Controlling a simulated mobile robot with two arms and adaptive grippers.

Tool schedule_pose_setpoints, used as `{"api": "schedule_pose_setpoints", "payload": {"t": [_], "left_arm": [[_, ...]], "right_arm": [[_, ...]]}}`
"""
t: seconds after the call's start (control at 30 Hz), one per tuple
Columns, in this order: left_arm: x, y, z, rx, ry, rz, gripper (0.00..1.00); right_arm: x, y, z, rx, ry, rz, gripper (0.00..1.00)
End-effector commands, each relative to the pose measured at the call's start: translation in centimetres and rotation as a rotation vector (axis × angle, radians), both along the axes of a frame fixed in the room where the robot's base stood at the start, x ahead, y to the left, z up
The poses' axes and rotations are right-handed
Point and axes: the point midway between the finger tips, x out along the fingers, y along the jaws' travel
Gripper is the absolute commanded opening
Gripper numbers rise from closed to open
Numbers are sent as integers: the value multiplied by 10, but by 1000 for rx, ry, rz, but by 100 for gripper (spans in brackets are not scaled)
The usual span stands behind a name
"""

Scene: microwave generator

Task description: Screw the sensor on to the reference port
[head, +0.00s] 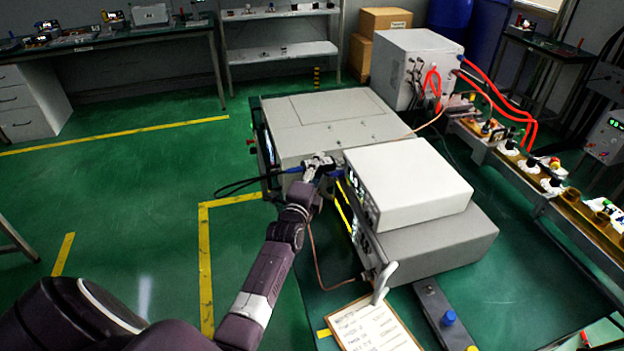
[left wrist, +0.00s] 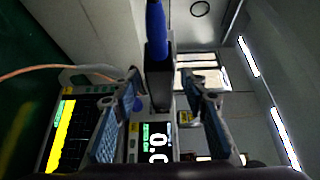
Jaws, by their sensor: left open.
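The sensor shows in the left wrist view as a dark body with a blue cable end (left wrist: 156,35), running between my open left gripper's fingers (left wrist: 160,125). In the head view, my left gripper (head: 318,166) is at the front of the white-topped meter (head: 408,184). A blue cable end (head: 294,170) sticks out left of it, with a black cable (head: 236,187) looping away. A blue part (head: 336,173) shows between the gripper and the meter. The gripper hides the sensor's middle and the reference port, so I cannot tell whether they are joined. My right gripper is not in view.
The meter stands on a grey unit (head: 440,240). A larger grey box (head: 335,122) stands behind it. A clipboard (head: 370,325) lies in front. A thin copper-coloured cable (head: 315,262) hangs near my arm. Red hoses (head: 500,95) run at the right.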

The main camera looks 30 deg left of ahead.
Motion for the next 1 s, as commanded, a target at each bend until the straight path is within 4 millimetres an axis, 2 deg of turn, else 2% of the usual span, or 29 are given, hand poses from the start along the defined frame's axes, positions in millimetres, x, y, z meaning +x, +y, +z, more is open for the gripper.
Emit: {"api": "schedule_pose_setpoints", "payload": {"t": [0.17,0.43,0.6,0.8,1.0], "left_arm": [[-24,-7,-1,0,1,0,40],[-74,-22,-1,1,1,0,40],[-96,-29,1,0,-1,0,40],[-108,-33,2,-1,-3,0,40],[-109,-33,2,0,-3,0,40]], "right_arm": [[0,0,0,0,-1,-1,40],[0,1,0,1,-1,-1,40],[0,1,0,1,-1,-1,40],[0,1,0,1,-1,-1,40],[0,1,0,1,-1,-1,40]]}}
